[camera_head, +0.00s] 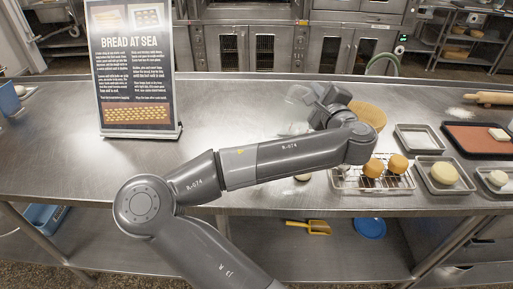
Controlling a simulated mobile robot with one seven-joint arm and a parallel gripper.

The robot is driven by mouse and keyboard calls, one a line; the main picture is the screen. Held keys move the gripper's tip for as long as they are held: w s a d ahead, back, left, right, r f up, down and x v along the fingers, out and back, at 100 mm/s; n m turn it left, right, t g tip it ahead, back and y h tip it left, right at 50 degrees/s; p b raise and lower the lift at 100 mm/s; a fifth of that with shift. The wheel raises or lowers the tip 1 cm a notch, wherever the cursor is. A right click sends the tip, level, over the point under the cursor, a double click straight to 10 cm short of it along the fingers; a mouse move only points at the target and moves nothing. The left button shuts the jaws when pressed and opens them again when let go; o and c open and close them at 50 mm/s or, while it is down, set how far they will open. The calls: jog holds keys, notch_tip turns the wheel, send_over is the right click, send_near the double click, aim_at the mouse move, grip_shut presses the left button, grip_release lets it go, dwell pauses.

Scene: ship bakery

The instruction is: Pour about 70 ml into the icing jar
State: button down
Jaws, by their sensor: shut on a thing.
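My gripper (322,105) is above the steel counter, right of centre, seen partly from behind. It is shut on a clear, see-through vessel (299,94), which sticks out to its left and looks tilted. Its contents cannot be made out. A faint clear shape (296,128) shows below it on the counter; it may be the icing jar, but it is too blurred to tell. My arm and wrist hide part of the counter here.
A sign (133,65) stands at the left on the steel counter (230,110). A wire rack (345,180) with buns is right of my forearm. Trays with dough (445,173) and a rolling pin (490,98) lie farther right. A round board (370,113) lies behind my wrist.

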jog(key=shift+a+r+n+p, duration=0.3)
jog(key=shift+r, duration=0.1)
jog(key=shift+s+a+r+n+p, duration=0.25)
jog(key=shift+a+r+n+p, duration=0.15)
jog(key=shift+a, duration=0.3)
dwell(1.2)
jog(key=shift+a+r+n+p, duration=0.3)
jog(key=shift+a+r+p, duration=0.05)
jog(key=shift+p, duration=0.05)
dwell(1.3)
jog(key=d+f+m, duration=0.2)
jog(key=d, duration=0.1)
jog(key=d+f, duration=0.1)
jog(key=shift+w+d+m, duration=0.25)
jog(key=shift+w+m, duration=0.15)
jog(key=shift+w+d+f+m+b, duration=0.15)
jog(key=shift+d+f+m, duration=0.25)
jog(key=shift+f+m, duration=0.25)
jog(key=shift+w+d+f+m+b, duration=0.15)
jog(key=shift+d+f+m, duration=0.25)
jog(key=shift+f, duration=0.4)
dwell(0.3)
jog(key=shift+d+f+m, duration=0.25)
jog(key=shift+f+m, duration=0.3)
jog(key=shift+f, duration=0.2)
jog(key=w+d+f+m+b, duration=0.1)
jog(key=d+f+m+b, duration=0.2)
jog(key=d+m, duration=0.3)
jog(key=shift+w+m, duration=0.3)
jog(key=shift+m, duration=1.6)
